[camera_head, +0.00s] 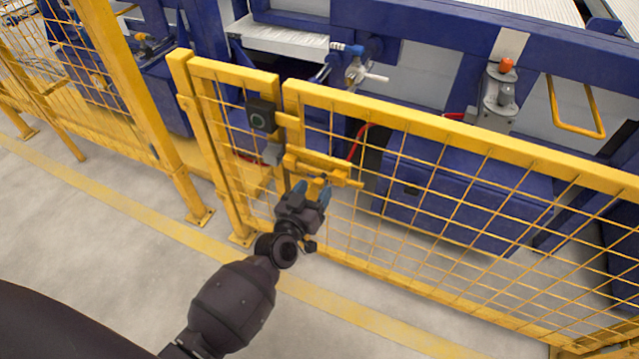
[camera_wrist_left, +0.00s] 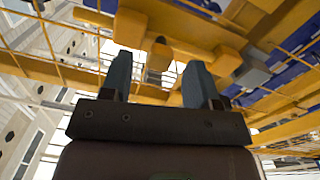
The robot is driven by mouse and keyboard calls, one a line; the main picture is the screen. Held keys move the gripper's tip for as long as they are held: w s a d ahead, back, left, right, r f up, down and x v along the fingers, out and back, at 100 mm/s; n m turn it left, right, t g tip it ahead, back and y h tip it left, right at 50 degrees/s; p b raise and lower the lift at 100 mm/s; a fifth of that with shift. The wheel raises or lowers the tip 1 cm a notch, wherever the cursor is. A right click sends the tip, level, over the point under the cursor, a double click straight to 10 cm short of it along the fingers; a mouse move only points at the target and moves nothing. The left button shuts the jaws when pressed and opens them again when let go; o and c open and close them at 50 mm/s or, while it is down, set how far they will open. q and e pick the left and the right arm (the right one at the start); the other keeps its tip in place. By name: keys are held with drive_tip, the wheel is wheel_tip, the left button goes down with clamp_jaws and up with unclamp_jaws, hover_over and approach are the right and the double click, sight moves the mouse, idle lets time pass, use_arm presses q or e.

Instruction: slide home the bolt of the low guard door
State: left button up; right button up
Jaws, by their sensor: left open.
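The low guard door (camera_head: 460,145) is a yellow frame with wire mesh. Its yellow bolt assembly (camera_head: 322,163) lies along the left part of the door, below the top rail. A grey block (camera_head: 272,153) sits just left of it, at the gap by the post. My left gripper (camera_head: 318,190) is at the bolt's underside, with fingers open. In the left wrist view, the open fingers (camera_wrist_left: 158,80) stand on either side of a small dark-tipped knob (camera_wrist_left: 160,54) under the yellow bolt housing (camera_wrist_left: 190,25). Whether the fingers touch it I cannot tell. My right gripper is not in view.
Yellow fence posts (camera_head: 190,150) stand to the left. Blue machinery (camera_head: 450,190) with valves is behind the door. The grey floor (camera_head: 110,245) in front is clear.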

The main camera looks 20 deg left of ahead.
sight(322, 179)
use_arm(q)
drive_tip(key=shift+w+d, duration=0.1)
drive_tip(key=shift+w, duration=1.25)
drive_tip(key=shift+c, duration=0.5)
clamp_jaws()
